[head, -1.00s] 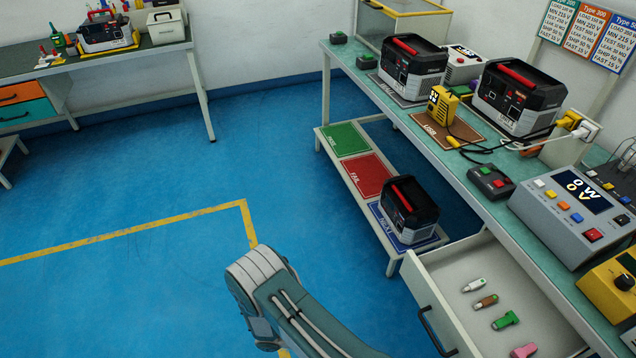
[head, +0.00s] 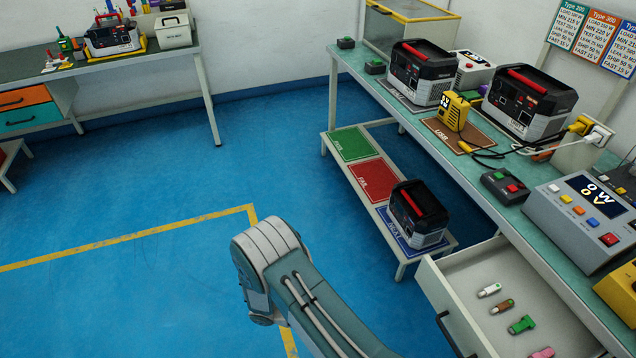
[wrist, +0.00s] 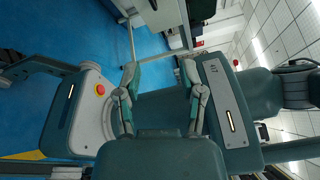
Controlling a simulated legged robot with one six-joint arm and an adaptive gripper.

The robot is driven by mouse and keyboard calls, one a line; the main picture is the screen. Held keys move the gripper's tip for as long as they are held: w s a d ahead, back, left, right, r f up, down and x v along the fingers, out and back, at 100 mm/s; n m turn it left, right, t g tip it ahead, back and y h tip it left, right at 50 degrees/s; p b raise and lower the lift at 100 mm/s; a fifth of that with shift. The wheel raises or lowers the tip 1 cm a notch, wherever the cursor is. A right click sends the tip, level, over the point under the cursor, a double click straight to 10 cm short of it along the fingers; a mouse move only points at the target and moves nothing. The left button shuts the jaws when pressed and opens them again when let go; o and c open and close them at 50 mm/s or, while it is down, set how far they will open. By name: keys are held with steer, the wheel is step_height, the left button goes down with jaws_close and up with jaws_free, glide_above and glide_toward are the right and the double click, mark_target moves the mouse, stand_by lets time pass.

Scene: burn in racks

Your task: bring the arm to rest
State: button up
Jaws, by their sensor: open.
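My arm (head: 290,275) shows at the bottom centre of the head view, bent over the blue floor, to the left of the open drawer. In the wrist view my gripper (wrist: 158,76) shows with its two fingers spread apart and nothing between them. Behind the fingers is my own body. The gripper itself is not visible in the head view.
An open drawer (head: 465,270) with several small sticks juts out at lower right. Above it, the workbench (head: 440,130) carries power stations and test boxes. A low shelf (head: 375,206) holds another power station (head: 418,216). The blue floor (head: 130,200) at left is clear.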

steer(key=w+d+r+m+g+y, duration=0.1)
steer(key=d+r+m+y, duration=0.1)
steer(key=r+m+y, duration=0.55)
steer(key=w+d+r+m+y, duration=0.1)
steer(key=r+m+y, duration=0.2)
steer(key=r+m, duration=0.8)
steer(key=s+d+r+m+t+y, duration=0.3)
steer(key=s+r+m+t, duration=0.1)
steer(key=r, duration=0.6)
steer(key=s+d+r+m+t+y, duration=0.3)
steer(key=s+r+m+t+y, duration=0.1)
steer(key=r+m, duration=0.4)
steer(key=shift+s+d+r+t, duration=0.35)
steer(key=shift+s+r+t, duration=0.4)
steer(key=shift+r+t, duration=0.2)
